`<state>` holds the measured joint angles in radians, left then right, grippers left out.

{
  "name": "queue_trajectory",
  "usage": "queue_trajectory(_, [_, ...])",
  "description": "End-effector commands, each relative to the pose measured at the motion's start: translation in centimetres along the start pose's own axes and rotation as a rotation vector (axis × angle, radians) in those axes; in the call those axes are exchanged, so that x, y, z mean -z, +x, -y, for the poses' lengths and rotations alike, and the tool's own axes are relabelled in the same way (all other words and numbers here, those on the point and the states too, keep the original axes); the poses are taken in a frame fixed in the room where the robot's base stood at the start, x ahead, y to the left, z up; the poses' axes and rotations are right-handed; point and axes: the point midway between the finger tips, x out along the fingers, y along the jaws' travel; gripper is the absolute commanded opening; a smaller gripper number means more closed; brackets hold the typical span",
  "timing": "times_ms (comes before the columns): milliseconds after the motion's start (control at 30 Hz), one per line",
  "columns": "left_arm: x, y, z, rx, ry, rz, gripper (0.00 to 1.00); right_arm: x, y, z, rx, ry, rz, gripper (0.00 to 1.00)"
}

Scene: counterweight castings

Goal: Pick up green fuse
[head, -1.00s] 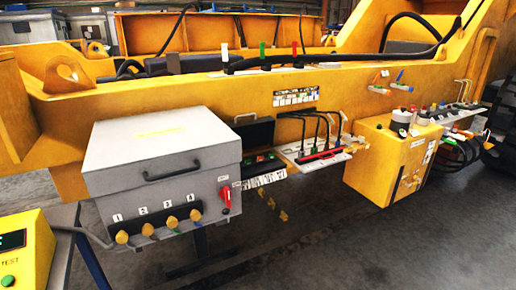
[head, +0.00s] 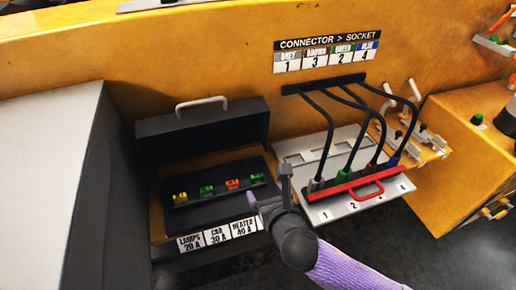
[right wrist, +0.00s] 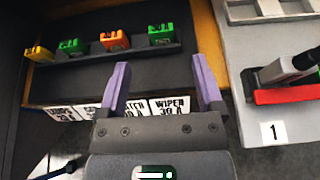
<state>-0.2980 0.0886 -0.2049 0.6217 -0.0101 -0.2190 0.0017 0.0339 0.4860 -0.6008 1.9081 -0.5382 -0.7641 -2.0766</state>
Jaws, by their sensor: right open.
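Two green fuses stand in a row in an open black fuse box. The left green fuse (head: 206,190) sits between a yellow and an orange fuse, and the other green fuse (head: 257,178) is at the right end. In the right wrist view they are at the upper left (right wrist: 70,46) and upper middle (right wrist: 162,34). My right gripper (head: 267,186) is open and empty, at the right front of the box. In the right wrist view its purple fingers (right wrist: 160,66) point toward the right-end green fuse, apart from it. My left gripper is out of view.
The yellow fuse (head: 180,198) and orange fuse (head: 232,184) share the row. The box's raised lid (head: 200,131) stands behind. A grey cabinet (head: 45,185) is close on the left. A connector panel (head: 345,209) with cables and a red handle is at the right.

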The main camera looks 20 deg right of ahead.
Motion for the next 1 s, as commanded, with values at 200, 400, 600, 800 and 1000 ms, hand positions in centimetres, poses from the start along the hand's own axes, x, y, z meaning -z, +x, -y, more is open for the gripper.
queue_trajectory(200, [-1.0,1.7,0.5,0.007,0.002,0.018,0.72,0.1,3.6,0.0,0.0,-0.018,0.007,0.85])
queue_trajectory(400, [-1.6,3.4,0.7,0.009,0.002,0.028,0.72,0.0,7.2,0.3,0.0,-0.013,0.006,0.85])
queue_trajectory(600, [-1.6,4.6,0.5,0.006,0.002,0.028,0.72,-0.3,9.9,0.4,-0.003,-0.014,0.005,0.85])
queue_trajectory(800, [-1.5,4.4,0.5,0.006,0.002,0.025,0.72,-0.6,9.8,0.4,-0.003,-0.015,0.005,0.85])
queue_trajectory(1000, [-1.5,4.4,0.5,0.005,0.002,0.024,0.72,-0.5,9.8,0.4,-0.003,-0.015,0.004,0.43])
